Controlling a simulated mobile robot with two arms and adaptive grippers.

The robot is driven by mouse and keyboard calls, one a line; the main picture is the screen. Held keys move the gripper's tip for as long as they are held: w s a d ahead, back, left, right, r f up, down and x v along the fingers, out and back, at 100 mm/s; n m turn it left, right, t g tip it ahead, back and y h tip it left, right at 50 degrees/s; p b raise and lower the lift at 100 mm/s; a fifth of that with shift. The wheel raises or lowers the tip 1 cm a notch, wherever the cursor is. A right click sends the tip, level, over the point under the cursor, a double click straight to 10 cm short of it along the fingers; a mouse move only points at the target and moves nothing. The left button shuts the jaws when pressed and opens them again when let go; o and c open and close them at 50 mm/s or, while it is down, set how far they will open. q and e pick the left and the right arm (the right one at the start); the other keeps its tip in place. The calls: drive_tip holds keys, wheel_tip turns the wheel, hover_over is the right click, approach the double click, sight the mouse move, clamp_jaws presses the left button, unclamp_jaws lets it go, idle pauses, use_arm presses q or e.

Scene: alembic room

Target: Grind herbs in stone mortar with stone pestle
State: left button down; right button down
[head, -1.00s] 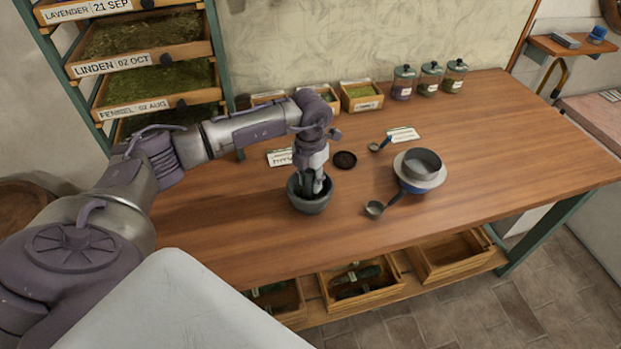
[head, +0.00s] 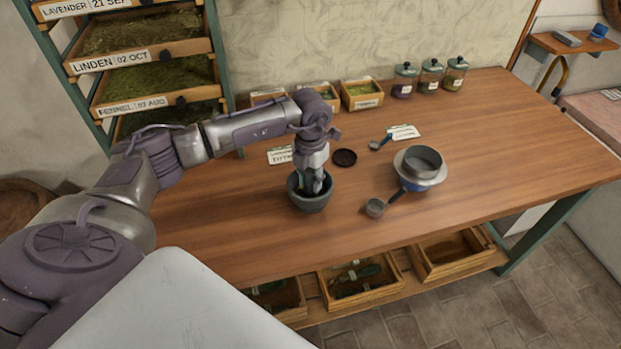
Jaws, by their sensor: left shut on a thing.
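The dark grey stone mortar (head: 309,204) stands upright on the wooden table, left of the middle. My left gripper (head: 312,184) points down into the mortar's mouth. It is shut on the stone pestle, which is mostly hidden by the fingers and the mortar wall. The herbs inside the mortar cannot be made out. My right gripper is not in view.
A dark round disc (head: 345,158), cards, herb boxes (head: 361,94) and lidded jars (head: 430,76) lie behind. The table's right side (head: 510,140) is clear.

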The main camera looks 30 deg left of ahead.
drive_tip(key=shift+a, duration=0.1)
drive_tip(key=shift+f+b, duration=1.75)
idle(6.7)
